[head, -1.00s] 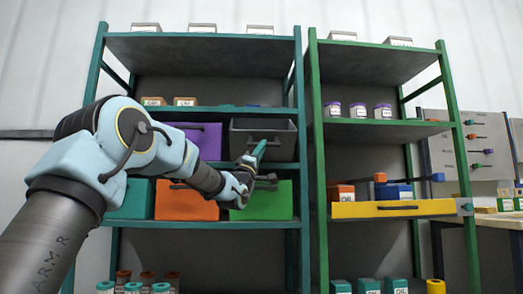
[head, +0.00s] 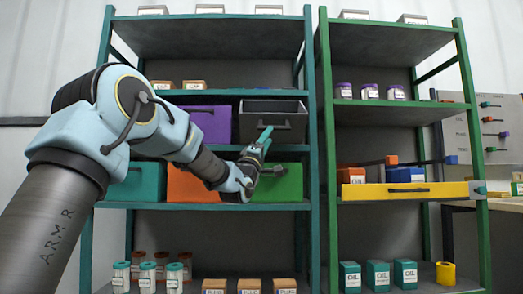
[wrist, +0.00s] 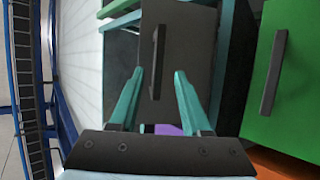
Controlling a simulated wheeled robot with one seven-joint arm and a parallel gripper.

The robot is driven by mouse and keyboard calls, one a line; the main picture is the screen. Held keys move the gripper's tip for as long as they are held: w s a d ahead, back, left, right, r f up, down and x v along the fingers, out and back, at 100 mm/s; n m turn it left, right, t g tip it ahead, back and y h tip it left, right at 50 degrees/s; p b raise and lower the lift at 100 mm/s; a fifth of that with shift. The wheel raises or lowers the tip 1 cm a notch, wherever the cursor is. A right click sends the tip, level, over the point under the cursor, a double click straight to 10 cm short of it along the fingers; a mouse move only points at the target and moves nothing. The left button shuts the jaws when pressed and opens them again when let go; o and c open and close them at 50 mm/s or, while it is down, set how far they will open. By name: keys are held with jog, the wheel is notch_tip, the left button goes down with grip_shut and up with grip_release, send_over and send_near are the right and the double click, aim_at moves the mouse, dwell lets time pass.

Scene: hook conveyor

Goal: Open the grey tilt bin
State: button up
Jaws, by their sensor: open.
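The grey tilt bin (head: 291,123) sits at the right of the teal rack's middle shelf. Its dark front carries a black bar handle, and a dark strip shows under its top rim. My gripper (head: 266,133) is in front of the bin, its teal fingers spread and empty. In the wrist view the bin's front (wrist: 190,50) fills the middle, and its handle (wrist: 157,62) lies between the two fingertips in the picture. Whether the fingers touch the bin or handle cannot be told.
A purple bin (head: 208,123) stands left of the grey one. A green bin (head: 285,184), an orange bin (head: 185,188) and a teal bin (head: 135,185) fill the shelf below. A yellow drawer (head: 420,192) sits on the green rack to the right.

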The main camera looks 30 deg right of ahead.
jog(key=v, duration=0.7)
jog(key=shift+w, duration=0.1)
